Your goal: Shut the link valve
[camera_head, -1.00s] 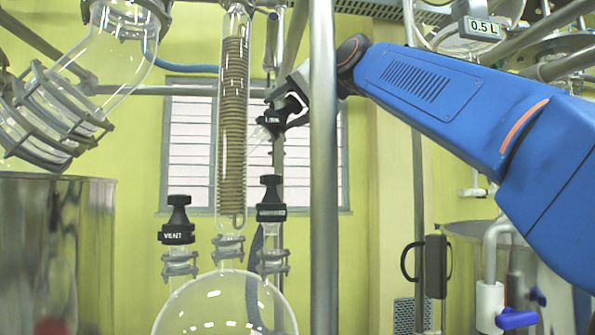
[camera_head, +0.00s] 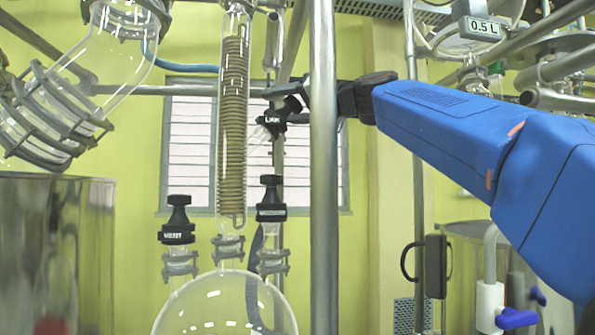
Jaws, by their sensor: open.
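The link valve (camera_head: 271,121) is a black knob with a white label reading "LINK", behind and to the right of the coiled glass condenser. My gripper (camera_head: 284,98) reaches it from the right, behind the vertical steel post. Its black fingers are open at the valve's upper part. I cannot tell whether they touch it. The post hides part of the gripper. My blue arm comes in from the right edge.
A vertical steel post (camera_head: 323,220) stands in front of my wrist. The glass condenser (camera_head: 233,130) is just left of the valve. The vent valve (camera_head: 178,222) and another black-capped valve (camera_head: 271,200) stand below, above a round flask (camera_head: 225,305). A steel vessel (camera_head: 90,260) is at left.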

